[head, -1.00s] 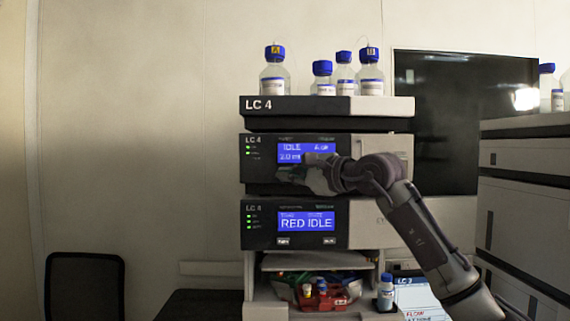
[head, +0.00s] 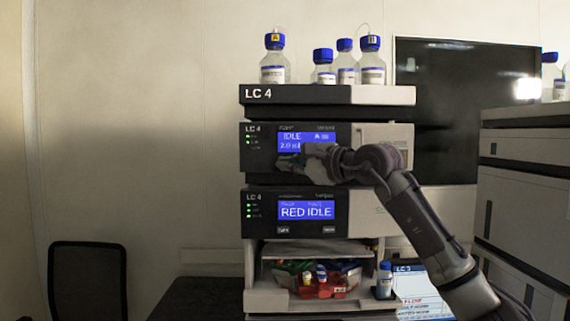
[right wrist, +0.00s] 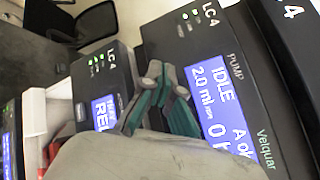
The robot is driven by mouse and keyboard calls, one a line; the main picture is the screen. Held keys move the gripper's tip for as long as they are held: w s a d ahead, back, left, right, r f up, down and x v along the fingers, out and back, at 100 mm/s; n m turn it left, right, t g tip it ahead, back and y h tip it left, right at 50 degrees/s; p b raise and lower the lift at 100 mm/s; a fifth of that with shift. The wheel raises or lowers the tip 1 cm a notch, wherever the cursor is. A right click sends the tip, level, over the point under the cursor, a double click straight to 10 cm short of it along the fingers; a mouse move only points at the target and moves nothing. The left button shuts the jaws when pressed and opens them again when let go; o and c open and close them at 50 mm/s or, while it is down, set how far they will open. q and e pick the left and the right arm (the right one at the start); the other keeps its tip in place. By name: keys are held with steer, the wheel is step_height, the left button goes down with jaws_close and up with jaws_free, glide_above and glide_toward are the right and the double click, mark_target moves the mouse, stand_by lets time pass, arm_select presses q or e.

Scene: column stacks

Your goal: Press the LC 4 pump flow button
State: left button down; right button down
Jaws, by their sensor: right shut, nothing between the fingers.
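The LC 4 pump module (head: 258,152) is the dark-fronted unit with a lit blue screen (head: 292,138) reading IDLE and 2.0 ml. In the right wrist view the pump screen (right wrist: 216,98) shows close up, with PUMP printed beside it. My right gripper (head: 283,163) is shut and empty at the pump's front, just below the screen. In the right wrist view its fingertips (right wrist: 166,76) are together beside the pump panel's lower edge. I cannot tell whether they touch it. The flow button is not visible; the gripper covers part of the panel. My left gripper is not in view.
Below is another LC 4 module (head: 258,212) reading RED IDLE, with two small buttons. Several blue-capped bottles (head: 322,68) stand on the top tray (head: 300,95). A red tray (head: 325,290) sits low in the stack. Other units stand right; a chair (head: 87,275) stands left.

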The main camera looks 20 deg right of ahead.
stand_by(0.6)
steer(key=shift+w+d+r+p, duration=0.1)
steer(key=shift+w+p, duration=0.2)
steer(key=shift+p, duration=0.15)
steer(key=shift+w, duration=0.1)
steer(key=shift+w+d+p, duration=0.1)
steer(key=shift+w+p, duration=0.3)
steer(key=shift+p, duration=0.1)
stand_by(0.3)
stand_by(0.4)
steer(key=shift+s+a+b, duration=0.2)
steer(key=shift+s+b, duration=0.55)
steer(key=shift+s, duration=0.05)
